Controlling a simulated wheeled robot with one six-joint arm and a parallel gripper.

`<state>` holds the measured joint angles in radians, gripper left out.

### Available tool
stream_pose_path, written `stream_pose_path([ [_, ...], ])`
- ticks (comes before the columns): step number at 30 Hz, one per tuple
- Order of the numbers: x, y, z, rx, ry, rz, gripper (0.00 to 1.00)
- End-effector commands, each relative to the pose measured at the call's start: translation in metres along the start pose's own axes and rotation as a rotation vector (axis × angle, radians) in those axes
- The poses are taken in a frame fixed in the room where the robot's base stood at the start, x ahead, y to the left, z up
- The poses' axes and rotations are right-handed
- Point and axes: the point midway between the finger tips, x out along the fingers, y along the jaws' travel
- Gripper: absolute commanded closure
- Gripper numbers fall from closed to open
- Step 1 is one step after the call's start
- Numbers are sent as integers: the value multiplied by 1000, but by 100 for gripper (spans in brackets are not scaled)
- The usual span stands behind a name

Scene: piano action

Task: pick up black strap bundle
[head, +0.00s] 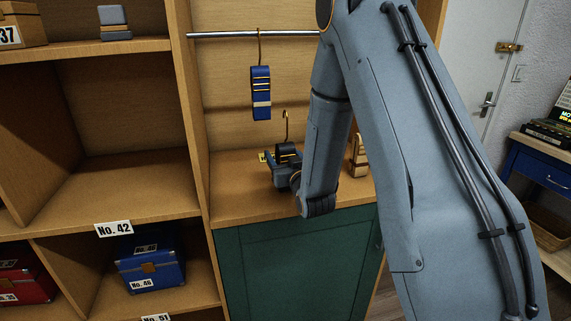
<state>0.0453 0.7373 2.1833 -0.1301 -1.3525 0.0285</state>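A dark bundle with a brass hook on top, apparently the black strap bundle (287,150), is at the wooden counter below the hanging rod. My gripper (281,170) is right at it, low over the counter, and hides its lower part. The fingers are small and dark here, so I cannot tell whether they are open or shut on the bundle. I also cannot tell whether the bundle rests on the counter or is held above it.
A blue strap bundle (261,94) hangs from the metal rod (225,35) above. A tan bundle (361,160) stands on the counter (235,200), right of my forearm. Shelves with a blue box (150,270) are at left. A blue desk (542,170) is at right.

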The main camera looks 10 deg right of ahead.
Motion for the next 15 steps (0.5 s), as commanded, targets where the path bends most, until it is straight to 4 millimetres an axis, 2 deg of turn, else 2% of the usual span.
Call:
stream_pose_path([
  [8,4,0,1,0,-1,0,39],
  [15,4,0,1,0,-1,0,78],
])
